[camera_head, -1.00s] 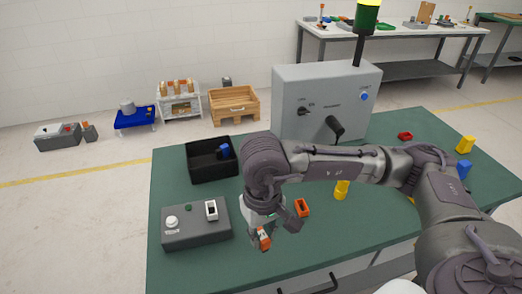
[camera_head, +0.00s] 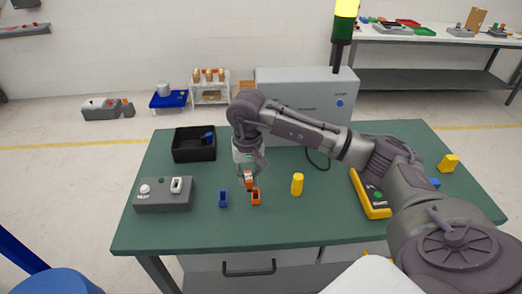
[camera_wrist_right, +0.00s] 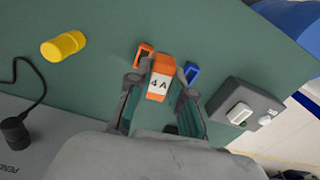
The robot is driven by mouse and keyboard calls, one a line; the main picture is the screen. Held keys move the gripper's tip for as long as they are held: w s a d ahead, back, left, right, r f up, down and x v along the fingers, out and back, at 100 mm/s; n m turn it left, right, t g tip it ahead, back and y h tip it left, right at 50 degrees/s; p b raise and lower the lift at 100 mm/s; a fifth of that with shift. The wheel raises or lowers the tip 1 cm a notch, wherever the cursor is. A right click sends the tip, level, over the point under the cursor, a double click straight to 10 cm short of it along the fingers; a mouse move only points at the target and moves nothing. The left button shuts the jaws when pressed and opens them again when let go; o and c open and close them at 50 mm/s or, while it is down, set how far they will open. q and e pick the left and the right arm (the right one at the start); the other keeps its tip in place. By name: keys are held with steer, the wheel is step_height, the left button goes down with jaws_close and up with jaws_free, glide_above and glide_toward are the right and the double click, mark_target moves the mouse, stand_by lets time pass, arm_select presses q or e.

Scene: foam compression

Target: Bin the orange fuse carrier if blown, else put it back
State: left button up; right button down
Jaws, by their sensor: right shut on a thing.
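My right gripper (camera_head: 247,180) is shut on the orange fuse carrier (camera_head: 248,181), which has a white label. In the right wrist view the carrier (camera_wrist_right: 160,80) reads "4 A" and sits between the fingers (camera_wrist_right: 160,92). An orange socket-like block (camera_head: 256,198) stands on the green table just in front of the held carrier; the gap between them is hard to judge. It also shows beyond the fingers in the wrist view (camera_wrist_right: 144,52). A similar blue block (camera_head: 223,198) stands to its left. A black bin (camera_head: 194,155) with something blue inside stands behind left. My left gripper is not in view.
A grey box with a knob, a green button and a white socket (camera_head: 163,200) is at the table's left. A grey cabinet (camera_head: 310,85) with a lamp is behind. The table's front left is clear.

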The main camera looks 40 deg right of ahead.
steer(key=shift+m, duration=0.7)
steer(key=d+f, duration=0.1)
steer(key=w+d+f+b, duration=0.1)
steer(key=f, duration=0.1)
steer(key=w+d+f+b, duration=0.1)
steer(key=f, duration=0.1)
steer(key=shift+d, duration=0.2)
steer(key=shift+f+b, duration=0.45)
steer(key=shift+b, duration=0.1)
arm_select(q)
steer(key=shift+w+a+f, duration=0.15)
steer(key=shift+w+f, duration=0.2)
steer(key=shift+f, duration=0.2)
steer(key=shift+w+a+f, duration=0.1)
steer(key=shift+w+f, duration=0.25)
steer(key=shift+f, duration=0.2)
arm_select(e)
steer(key=shift+f, duration=0.1)
arm_select(q)
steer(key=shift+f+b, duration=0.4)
steer(key=shift+b, duration=0.1)
arm_select(e)
steer(key=shift+f, duration=0.25)
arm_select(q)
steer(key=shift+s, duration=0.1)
